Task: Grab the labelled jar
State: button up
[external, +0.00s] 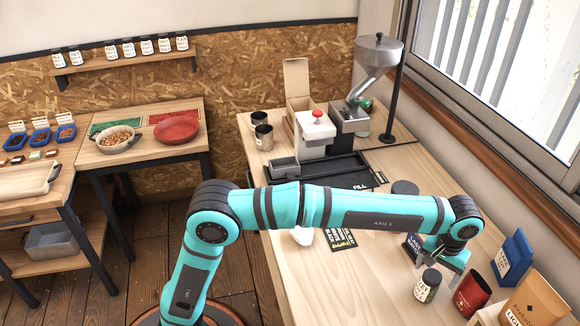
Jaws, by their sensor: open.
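A small labelled jar (426,289) with a dark lid and a white label stands upright on the wooden table at the lower right. My gripper (438,265) is open and points down just above and behind the jar in the picture. I cannot tell whether its fingers are level with the lid, and I see nothing held. Several similar labelled jars (129,48) stand in a row on the wall shelf at the back left.
A red tin (471,294), a blue bag (512,257) and a brown bag (534,300) stand close to the jar's right. A dark box (411,246) is behind it. A grinder (377,60) and a machine (315,134) stand farther back. The table front left is clear.

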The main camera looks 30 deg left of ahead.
aim_at(428, 286)
jog(key=shift+a+f, duration=0.15)
jog(key=shift+f, duration=2.55)
jog(key=c, duration=1.2)
jog(key=shift+r, duration=0.15)
